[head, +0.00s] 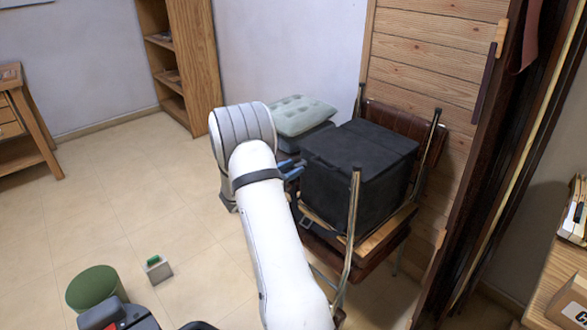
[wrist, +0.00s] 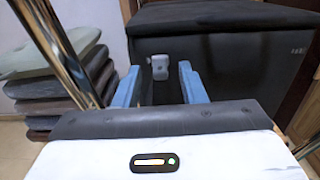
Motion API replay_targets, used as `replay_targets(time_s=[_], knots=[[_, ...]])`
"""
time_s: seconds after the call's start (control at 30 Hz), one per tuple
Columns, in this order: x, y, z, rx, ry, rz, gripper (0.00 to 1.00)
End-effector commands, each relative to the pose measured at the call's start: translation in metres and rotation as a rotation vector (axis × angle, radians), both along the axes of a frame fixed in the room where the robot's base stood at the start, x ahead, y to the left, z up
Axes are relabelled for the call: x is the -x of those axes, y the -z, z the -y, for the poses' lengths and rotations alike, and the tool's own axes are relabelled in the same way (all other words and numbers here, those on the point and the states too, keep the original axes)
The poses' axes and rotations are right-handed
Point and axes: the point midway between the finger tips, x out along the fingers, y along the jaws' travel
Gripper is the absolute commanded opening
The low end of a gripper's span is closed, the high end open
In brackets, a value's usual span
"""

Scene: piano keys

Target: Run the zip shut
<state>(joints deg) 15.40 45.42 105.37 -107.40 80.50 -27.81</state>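A black soft-sided box or bag (head: 352,175) sits on stacked chairs; its dark front also fills much of the wrist view (wrist: 235,75). A small pale grey tab (wrist: 159,67), which looks like the zip's pull, hangs on that front face near its upper left. My gripper (wrist: 160,72) has two blue fingers spread apart, with the tab showing between them in the picture. I cannot tell whether the fingertips reach it. In the head view my gripper (head: 291,169) is at the box's left side, partly hidden by my arm. The zip line itself is not clear.
Chrome chair legs (head: 352,225) rise close around the box, one (wrist: 62,50) just left of my gripper. A stack of cushions (head: 303,115) stands behind left. A green bin (head: 95,290) is on the floor, whose left part is mostly clear.

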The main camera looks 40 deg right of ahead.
Motion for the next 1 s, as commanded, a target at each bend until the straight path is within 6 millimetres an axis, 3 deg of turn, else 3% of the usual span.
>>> replay_targets(time_s=[0.13,0.43,0.9,1.0], knots=[[-0.0009,-0.0003,0.0134,0.001,0.001,0.002,0.37],[-0.0016,-0.0003,0.0156,0.000,-0.001,0.001,0.37],[-0.0017,-0.0003,0.0149,0.000,-0.002,0.001,0.00],[-0.0018,-0.0003,0.0148,0.000,-0.002,0.001,0.00]])
